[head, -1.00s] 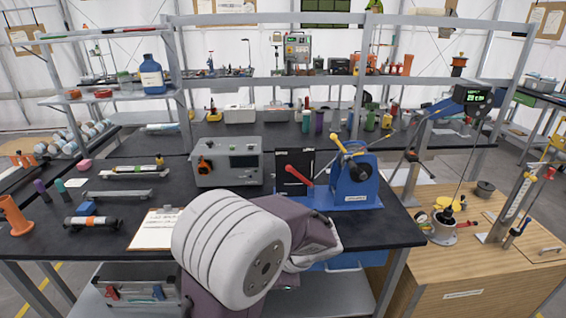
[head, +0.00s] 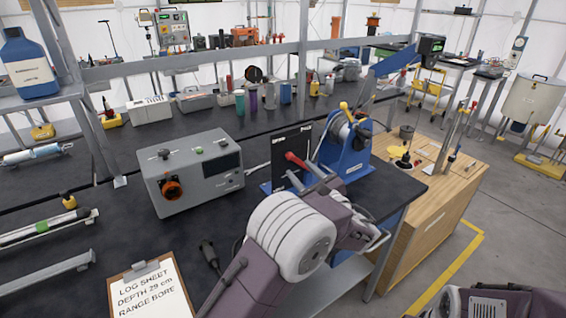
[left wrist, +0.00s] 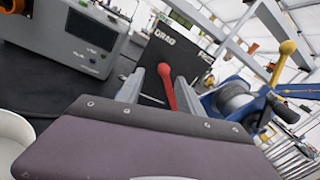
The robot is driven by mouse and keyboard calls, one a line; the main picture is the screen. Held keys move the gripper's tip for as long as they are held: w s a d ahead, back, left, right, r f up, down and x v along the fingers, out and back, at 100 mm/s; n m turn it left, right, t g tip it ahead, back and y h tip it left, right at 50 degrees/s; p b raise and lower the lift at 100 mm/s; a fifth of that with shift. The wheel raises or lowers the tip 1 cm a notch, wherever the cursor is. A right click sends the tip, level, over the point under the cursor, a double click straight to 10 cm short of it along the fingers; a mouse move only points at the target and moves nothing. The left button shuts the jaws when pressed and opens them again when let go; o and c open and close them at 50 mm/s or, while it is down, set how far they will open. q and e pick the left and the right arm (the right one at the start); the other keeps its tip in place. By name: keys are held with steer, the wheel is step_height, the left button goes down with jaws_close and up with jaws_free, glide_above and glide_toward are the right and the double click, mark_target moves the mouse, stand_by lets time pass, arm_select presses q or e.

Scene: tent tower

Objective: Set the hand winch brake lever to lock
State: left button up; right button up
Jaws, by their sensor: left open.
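The hand winch (head: 346,152) is blue with a pale drum and a yellow-knobbed crank, and stands at the bench's right end. Beside it is an upright black plate (head: 281,150) with white lettering; the left wrist view shows the word "DRAG" on it. The red brake lever (head: 294,158) sticks out in front of this plate. My left gripper (head: 308,178) is open, its fingers pointing toward the plate. In the left wrist view the red lever (left wrist: 166,84) shows between the two fingers; I cannot tell whether they touch it. My right gripper is not in view.
A grey instrument box (head: 193,172) with an orange knob stands left of the plate. A clipboard (head: 148,290) lies at the front. A wooden cabinet (head: 425,215) is on the right. My right arm shows at the bottom right corner.

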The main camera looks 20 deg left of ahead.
mark_target(292, 158)
arm_select(q)
steer(key=x, duration=0.4)
steer(key=w+d+x, duration=0.1)
steer(key=x, duration=0.2)
steer(key=shift+a+f+p, duration=0.1)
steer(key=shift+f+p, duration=0.1)
steer(key=shift+p, duration=0.15)
steer(key=shift+w+a, duration=0.3)
steer(key=shift+a, duration=0.15)
steer(key=shift+d, duration=0.1)
steer(key=c, duration=0.8)
jaws_close()
steer(key=shift+f, duration=0.1)
